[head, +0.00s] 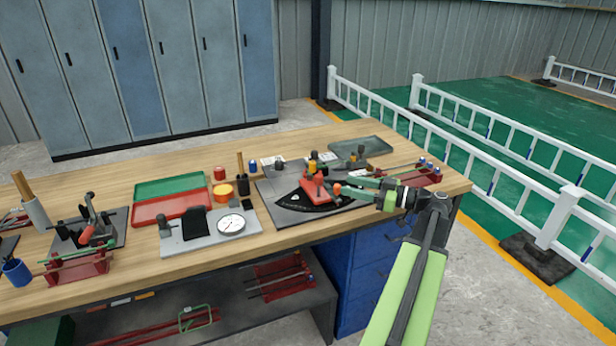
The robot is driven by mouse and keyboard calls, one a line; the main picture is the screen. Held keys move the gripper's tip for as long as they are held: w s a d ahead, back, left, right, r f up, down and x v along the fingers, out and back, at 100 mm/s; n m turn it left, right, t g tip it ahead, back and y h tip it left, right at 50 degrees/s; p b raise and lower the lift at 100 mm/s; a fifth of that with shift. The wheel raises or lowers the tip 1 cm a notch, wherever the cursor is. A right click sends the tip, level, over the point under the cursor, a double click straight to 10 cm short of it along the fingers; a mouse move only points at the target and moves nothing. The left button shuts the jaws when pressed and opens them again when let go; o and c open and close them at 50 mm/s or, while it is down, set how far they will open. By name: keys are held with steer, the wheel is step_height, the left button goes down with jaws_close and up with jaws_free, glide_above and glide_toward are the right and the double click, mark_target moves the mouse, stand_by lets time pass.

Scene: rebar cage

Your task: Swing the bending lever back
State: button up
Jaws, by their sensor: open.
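The bending lever (313,188) is red and sits on the bender, a grey plate (276,207) with a black curved scale (303,203), right of the middle of the workbench in the head view. An orange knob (337,189) shows at the lever's right side. My gripper (351,188) reaches in from the right, green and open, with its fingers pointing left at the knob. Its fingertips are very near the knob; I cannot tell whether they touch it. No object shows held in it.
A dial gauge (231,224) on a grey plate, a red tray (169,208) and a green tray (172,185) lie to the left. A red rack with rods (421,176) stands behind my gripper. A grey-green tray (360,145) lies at the back. Bare wood runs along the front edge.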

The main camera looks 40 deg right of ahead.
glide_above(310, 195)
steer(key=shift+w, duration=0.15)
steer(key=shift+d, duration=0.1)
jaws_close()
stand_by(1.3)
